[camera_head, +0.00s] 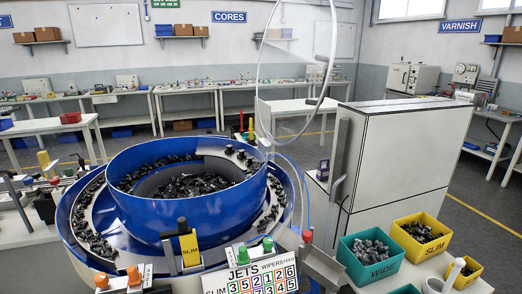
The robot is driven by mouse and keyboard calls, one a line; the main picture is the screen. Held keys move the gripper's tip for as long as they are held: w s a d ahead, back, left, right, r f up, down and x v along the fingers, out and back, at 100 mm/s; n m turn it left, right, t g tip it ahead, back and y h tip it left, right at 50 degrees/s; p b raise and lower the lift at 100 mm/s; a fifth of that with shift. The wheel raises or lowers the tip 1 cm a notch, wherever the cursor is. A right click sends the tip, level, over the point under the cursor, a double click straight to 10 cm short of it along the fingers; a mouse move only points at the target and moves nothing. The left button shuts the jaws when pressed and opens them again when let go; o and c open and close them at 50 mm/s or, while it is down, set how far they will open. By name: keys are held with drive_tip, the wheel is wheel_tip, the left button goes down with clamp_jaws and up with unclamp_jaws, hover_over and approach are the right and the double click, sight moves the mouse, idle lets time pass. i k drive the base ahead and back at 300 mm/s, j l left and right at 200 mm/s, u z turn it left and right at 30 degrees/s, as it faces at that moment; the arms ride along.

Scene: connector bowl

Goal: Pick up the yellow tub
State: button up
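A yellow tub (429,258) full of dark small parts stands on the white table at the lower right, with lettering on its front wall. It is upright, just right of and behind a teal tub (372,272) marked WIDE that holds grey parts. A smaller yellow container (469,281) with dark contents stands in front and to the right, partly behind a white bottle with a yellow top (453,273). My gripper is not in view.
A large blue bowl feeder (190,210) with dark parts fills the left and middle. A number board (262,279) with coloured knobs stands before it. A tall pale cabinet (400,150) rises behind the tubs. A green tub edge (406,289) shows at the bottom.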

sight(463, 272)
drive_tip(key=u, duration=0.4)
drive_tip(key=l+u, duration=0.45)
drive_tip(key=l, duration=0.2)
drive_tip(key=l+u, duration=0.4)
drive_tip(key=l, duration=0.7)
drive_tip(key=k+l+u, duration=0.1)
drive_tip(key=l, duration=0.35)
drive_tip(key=k+l, duration=0.1)
drive_tip(key=l, duration=0.8)
drive_tip(key=k+l+u, duration=0.1)
drive_tip(key=l, duration=0.3)
drive_tip(key=k+l, duration=0.1)
drive_tip(key=l, duration=0.35)
drive_tip(key=k+l+u, duration=0.1)
drive_tip(key=l, duration=0.35)
drive_tip(key=k+l, duration=0.1)
drive_tip(key=l, duration=0.3)
